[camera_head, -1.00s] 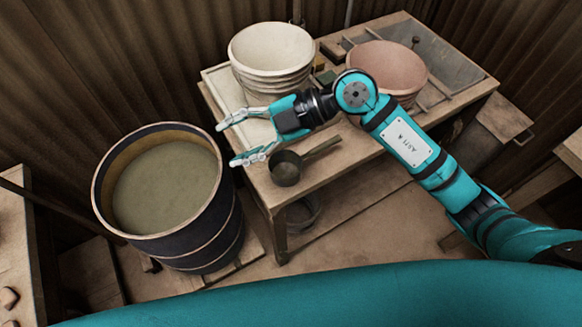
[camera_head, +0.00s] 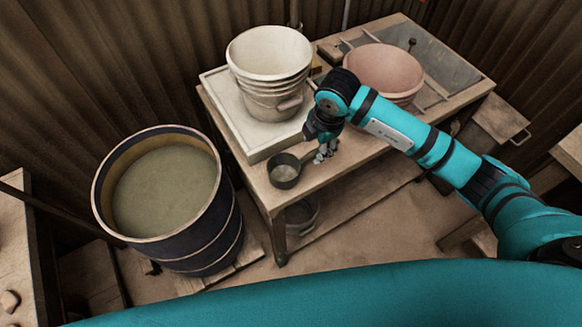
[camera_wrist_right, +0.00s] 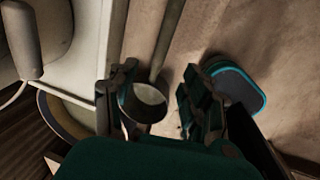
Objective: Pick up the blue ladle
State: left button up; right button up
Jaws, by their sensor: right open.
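The ladle (camera_head: 284,171) is a dark grey-green cup, not clearly blue, resting on the near left part of the wooden table. My right gripper (camera_head: 324,153) points down just right of the cup, over where the handle lies. In the right wrist view my open right gripper (camera_wrist_right: 160,78) has one finger on each side of the ladle. I cannot tell whether they touch it. My left gripper is not in view.
A large barrel of murky liquid (camera_head: 115,225) stands left of the table (camera_head: 345,180). Stacked white buckets (camera_head: 270,85) stand on a pale slab (camera_head: 228,115) behind the ladle. A pinkish bowl (camera_head: 384,70) sits behind my right arm. The table's front edge is close to the ladle.

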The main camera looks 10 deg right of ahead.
aim_at(312, 153)
jog(key=shift+w+a+f+p, duration=0.1)
jog(key=shift+w+f+p, duration=0.15)
jog(key=shift+f, duration=0.85)
jog(key=shift+w+a+f+p, duration=0.15)
jog(key=shift+w+f, duration=0.1)
jog(key=shift+f, duration=0.9)
jog(key=shift+w+f+p, duration=0.2)
jog(key=shift+w+f, duration=0.05)
jog(key=shift+f, duration=0.85)
grip_shut()
